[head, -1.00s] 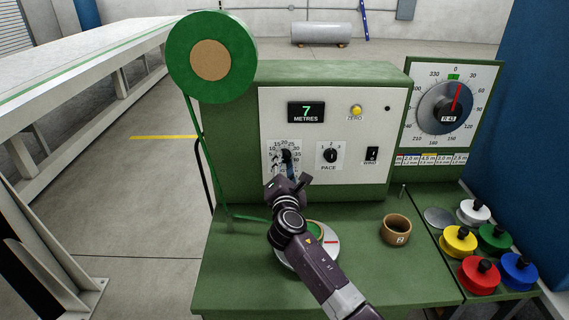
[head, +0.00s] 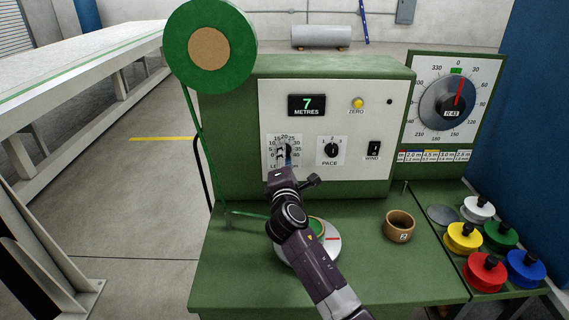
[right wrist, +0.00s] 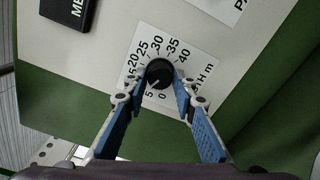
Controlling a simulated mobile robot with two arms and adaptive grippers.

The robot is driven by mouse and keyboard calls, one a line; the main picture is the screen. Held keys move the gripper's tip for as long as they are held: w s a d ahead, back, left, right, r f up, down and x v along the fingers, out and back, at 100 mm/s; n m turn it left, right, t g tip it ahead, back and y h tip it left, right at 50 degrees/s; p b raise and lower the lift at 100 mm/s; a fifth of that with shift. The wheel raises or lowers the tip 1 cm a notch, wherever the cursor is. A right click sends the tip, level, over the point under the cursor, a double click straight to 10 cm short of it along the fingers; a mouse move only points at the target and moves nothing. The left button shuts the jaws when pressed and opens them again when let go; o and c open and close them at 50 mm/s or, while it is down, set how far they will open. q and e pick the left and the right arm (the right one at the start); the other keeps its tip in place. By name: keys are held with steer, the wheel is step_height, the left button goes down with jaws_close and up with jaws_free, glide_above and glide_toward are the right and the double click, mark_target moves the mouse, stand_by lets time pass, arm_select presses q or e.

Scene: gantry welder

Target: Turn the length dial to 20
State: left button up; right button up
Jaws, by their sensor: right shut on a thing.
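The length dial is a black knob (right wrist: 160,72) on a white scale plate with numbers around it. In the head view its plate (head: 270,142) is at the lower left of the white panel, partly hidden by my gripper. My right gripper (right wrist: 162,84) has one finger on each side of the knob and is shut on it. A short pale mark on the knob points to the lower left in the right wrist view, towards the low numbers; its exact reading is unclear. My left gripper is not in view.
A display (head: 307,105) reads 7 metres. A pace knob (head: 331,150), a wind switch (head: 374,149) and a yellow zero button (head: 358,103) share the panel. A wooden cup (head: 399,226) stands on the green bench, with several coloured spools to its right.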

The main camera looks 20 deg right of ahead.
steer(key=shift+f+m+b, duration=0.15)
steer(key=shift+m+b, duration=3.3)
steer(key=shift+m, duration=2.95)
steer(key=o, duration=1.2)
steer(key=shift+c, duration=0.2)
step_height(320, 180, up, 10)
steer(key=shift+r, duration=0.1)
